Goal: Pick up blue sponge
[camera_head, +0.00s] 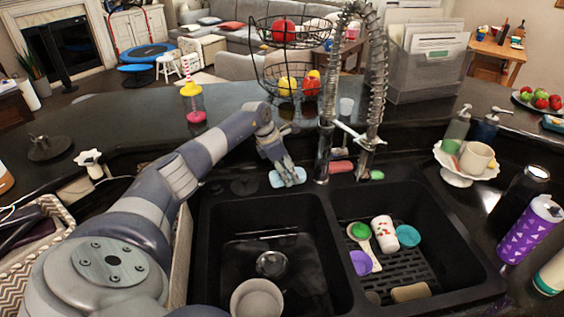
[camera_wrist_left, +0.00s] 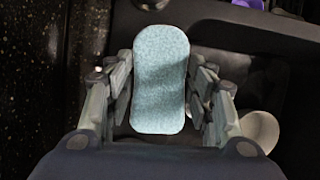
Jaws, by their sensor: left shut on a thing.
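The blue sponge (camera_head: 288,178) is light blue and oblong, at the back rim of the left sink basin. My left gripper (camera_head: 284,166) comes down on it from the left and is shut on it. In the left wrist view the sponge (camera_wrist_left: 160,80) lies lengthwise between the two fingers of the gripper (camera_wrist_left: 160,95), with a finger at each long side. Whether the sponge still touches the rim cannot be told. My right gripper does not show.
The tall spring faucet (camera_head: 323,150) stands just right of my left gripper. The left basin (camera_head: 215,235) holds a bowl (camera_head: 257,300). The right basin holds several items, among them a white cup (camera_head: 384,234). A wire fruit stand (camera_head: 262,75) stands behind.

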